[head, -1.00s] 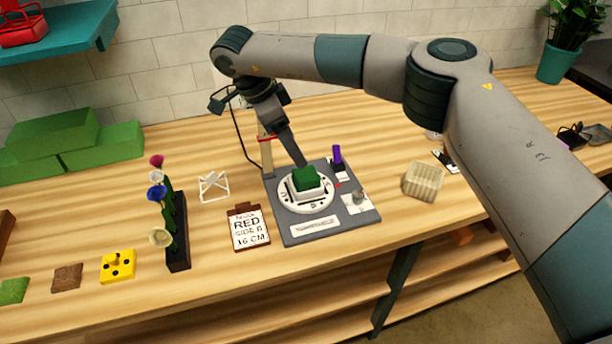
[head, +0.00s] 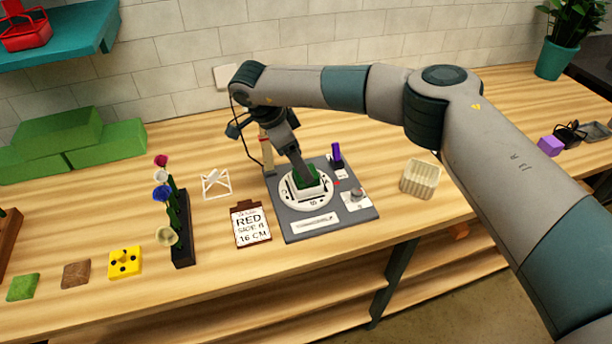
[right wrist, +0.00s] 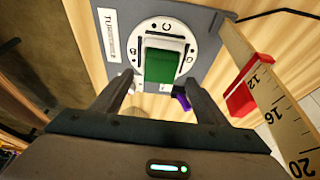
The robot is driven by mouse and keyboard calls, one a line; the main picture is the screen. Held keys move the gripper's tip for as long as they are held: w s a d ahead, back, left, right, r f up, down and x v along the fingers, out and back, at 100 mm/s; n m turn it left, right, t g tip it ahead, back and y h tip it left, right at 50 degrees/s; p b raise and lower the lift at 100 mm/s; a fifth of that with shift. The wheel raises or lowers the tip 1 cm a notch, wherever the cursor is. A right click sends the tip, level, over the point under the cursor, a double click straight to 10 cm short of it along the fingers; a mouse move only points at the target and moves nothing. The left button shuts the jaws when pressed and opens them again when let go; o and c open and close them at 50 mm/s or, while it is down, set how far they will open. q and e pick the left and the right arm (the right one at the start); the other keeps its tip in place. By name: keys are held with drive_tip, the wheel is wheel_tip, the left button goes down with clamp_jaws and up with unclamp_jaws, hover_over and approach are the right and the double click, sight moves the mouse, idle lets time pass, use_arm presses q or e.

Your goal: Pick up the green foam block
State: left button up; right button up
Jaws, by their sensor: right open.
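A small green foam block (head: 312,180) sits in a white square holder on a round white dial, on a grey board (head: 331,227). In the right wrist view my right gripper (right wrist: 158,84) is open, one finger to each side of the block, with nothing held. I cannot tell whether the fingers touch it. My left gripper is not in view.
A red-marked ruler (right wrist: 240,92) stands close beside my right gripper. A purple piece (head: 336,152) stands on the board. A clipboard card (head: 251,226), a flower rack (head: 180,240) and a ribbed cream container (head: 420,180) are around it. Larger green blocks (head: 62,132) lie at back left.

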drive_tip(key=p+x, duration=0.1)
drive_tip(key=x, duration=0.1)
drive_tip(key=shift+f+p, duration=0.3)
drive_tip(key=shift+f, duration=0.05)
drive_tip(key=shift+w+d+f, duration=0.1)
drive_tip(key=shift+d+f, duration=0.05)
drive_tip(key=shift+f, duration=0.2)
drive_tip(key=shift+c, duration=0.3)
drive_tip(key=c, duration=1.2)
drive_tip(key=shift+r, duration=0.15)
